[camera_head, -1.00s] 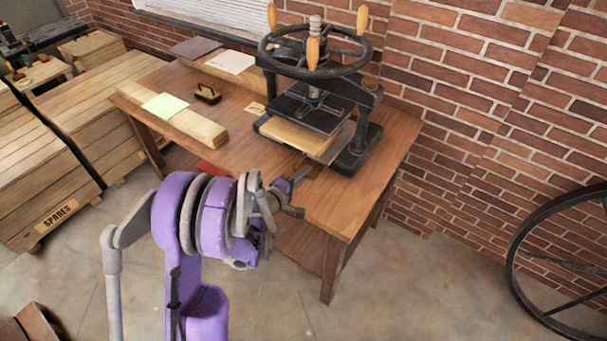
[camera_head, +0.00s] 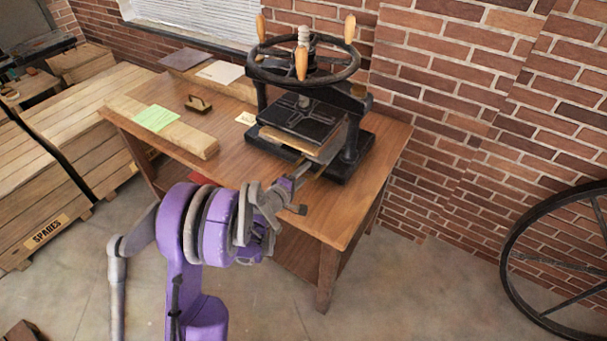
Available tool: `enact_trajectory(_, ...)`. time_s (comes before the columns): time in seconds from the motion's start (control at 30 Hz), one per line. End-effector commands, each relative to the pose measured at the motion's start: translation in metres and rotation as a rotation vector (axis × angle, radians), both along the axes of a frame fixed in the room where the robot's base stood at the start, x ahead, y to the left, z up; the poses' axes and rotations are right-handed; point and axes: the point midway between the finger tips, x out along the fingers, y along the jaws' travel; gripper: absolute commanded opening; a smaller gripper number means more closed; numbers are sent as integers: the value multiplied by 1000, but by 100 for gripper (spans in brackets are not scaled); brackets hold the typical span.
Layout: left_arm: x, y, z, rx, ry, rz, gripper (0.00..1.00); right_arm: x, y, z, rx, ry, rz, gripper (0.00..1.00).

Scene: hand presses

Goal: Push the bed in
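The black hand press (camera_head: 352,142) stands on the wooden table, with a large handwheel (camera_head: 262,73) on top. Below its dark platen (camera_head: 305,120) lies the bed (camera_head: 322,160), a flat sliding plate carrying a pale wooden board (camera_head: 283,141). Only the front strip of the board shows; the rest is hidden under the platen. My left gripper (camera_head: 301,187) is at the front of the bed, its upper tip very close to the bed's front edge. I cannot tell whether they touch, or whether its fingers are open. My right gripper is not in view.
The wooden table (camera_head: 238,172) holds a long timber block with a green note (camera_head: 156,118), a small brass-coloured tool (camera_head: 198,104) and flat boards at the back. Wooden crates stand at left. A brick wall and a large dark wheel (camera_head: 512,250) are at right.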

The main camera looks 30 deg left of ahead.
Motion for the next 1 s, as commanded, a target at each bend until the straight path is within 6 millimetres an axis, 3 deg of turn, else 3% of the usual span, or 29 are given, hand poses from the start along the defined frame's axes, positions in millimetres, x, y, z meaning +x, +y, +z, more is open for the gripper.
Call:
enact_trajectory(0.27, -10, 1, 2, 0, 0, 0, 44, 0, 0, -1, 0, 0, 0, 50)
enact_trajectory(0.7, -89, 8, 19, 0, 0, 2, 44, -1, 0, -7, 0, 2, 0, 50)
enact_trajectory(1.0, -106, 8, 23, 0, 0, 0, 44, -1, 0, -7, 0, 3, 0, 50)
